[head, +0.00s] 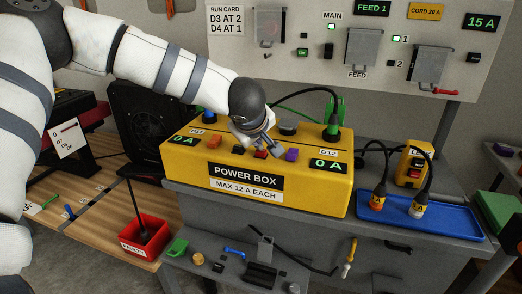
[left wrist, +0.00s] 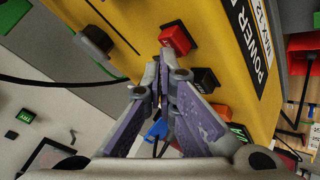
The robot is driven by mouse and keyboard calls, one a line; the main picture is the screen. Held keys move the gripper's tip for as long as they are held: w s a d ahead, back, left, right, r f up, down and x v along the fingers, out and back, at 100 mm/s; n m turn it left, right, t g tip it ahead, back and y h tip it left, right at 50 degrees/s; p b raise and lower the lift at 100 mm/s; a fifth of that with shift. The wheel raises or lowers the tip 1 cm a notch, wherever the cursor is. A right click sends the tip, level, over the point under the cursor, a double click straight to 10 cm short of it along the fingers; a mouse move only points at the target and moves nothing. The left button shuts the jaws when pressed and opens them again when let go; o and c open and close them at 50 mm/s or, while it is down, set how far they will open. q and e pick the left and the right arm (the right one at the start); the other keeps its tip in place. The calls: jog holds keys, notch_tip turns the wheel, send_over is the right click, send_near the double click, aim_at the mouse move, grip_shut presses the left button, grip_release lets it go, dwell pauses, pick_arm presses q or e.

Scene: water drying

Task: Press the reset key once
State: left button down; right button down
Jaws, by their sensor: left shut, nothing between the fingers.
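The yellow power box (head: 180,165) stands on the grey bench with a row of coloured keys on its top. A red key (head: 261,154) sits between a black key (head: 238,150) and a purple key (head: 291,155); an orange key (head: 211,142) is further left. No lettering naming the reset key is readable. My left gripper (head: 263,143) is shut and empty, just behind and above the red key. In the left wrist view its fingertips (left wrist: 166,60) are close beside the red key (left wrist: 177,38); I cannot tell whether they touch. My right gripper is not in view.
A blue tray (head: 450,222) with plugs lies to the right. A red bin (head: 145,238) and loose tools sit in front. Both box displays read 0 A.

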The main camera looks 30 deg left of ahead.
aim_at(258, 150)
pick_arm(q)
jog(key=shift+f, duration=0.2)
dwell(0.3)
jog(key=shift+r, duration=0.85)
jog(key=shift+r, duration=2.5)
